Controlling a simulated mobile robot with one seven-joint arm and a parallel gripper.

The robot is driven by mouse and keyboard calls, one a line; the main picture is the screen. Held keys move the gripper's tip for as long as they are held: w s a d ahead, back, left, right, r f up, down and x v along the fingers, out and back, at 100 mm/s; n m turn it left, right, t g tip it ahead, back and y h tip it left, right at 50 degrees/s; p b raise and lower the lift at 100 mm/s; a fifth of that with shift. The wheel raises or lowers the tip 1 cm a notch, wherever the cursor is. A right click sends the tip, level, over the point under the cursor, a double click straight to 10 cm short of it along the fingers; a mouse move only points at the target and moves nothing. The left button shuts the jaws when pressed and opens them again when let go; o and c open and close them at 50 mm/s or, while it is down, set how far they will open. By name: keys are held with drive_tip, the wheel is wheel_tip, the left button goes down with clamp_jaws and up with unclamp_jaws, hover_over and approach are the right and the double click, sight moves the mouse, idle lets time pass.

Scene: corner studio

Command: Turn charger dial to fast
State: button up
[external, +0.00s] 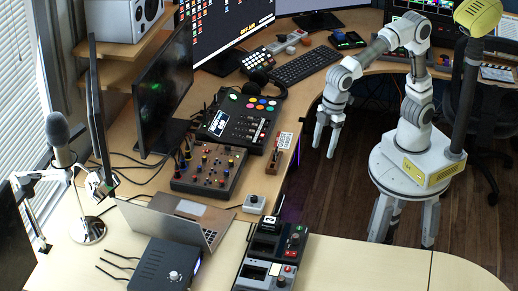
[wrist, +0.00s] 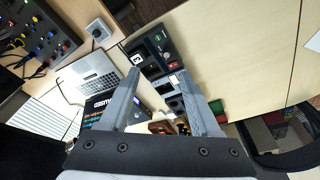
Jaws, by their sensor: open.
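My gripper (external: 325,148) points down, open and empty, in the external view, over the floor gap right of the desk. Its two spread fingers also show in the wrist view (wrist: 160,76). Two dark control units stand end to end on the front desk. The farther unit (external: 277,243) has a "3" label and small red and green controls. The nearer unit (external: 264,276) has a pale panel and a red control. Both units show beyond the fingers in the wrist view (wrist: 156,45), apart from them. I cannot tell which holds the charger dial, or its setting.
A small grey box with a knob (external: 254,203) sits left of the units. A laptop (external: 176,219), a blue-black box with a knob (external: 166,268) and mixers (external: 208,171) crowd the left. The desk right of the units (external: 370,268) is clear.

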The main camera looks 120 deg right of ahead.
drive_tip(key=w+a+f+g, duration=0.1)
drive_tip(key=w+a+f, duration=0.2)
drive_tip(key=w+f, duration=0.3)
drive_tip(key=n+g+p, duration=0.1)
approach(297, 237)
wheel_tip(297, 237, down, 9)
drive_tip(key=shift+w+a+r+b, duration=0.1)
drive_tip(key=shift+w+a+b, duration=0.1)
drive_tip(key=shift+b, duration=0.5)
drive_tip(key=shift+c, duration=0.3)
clamp_jaws()
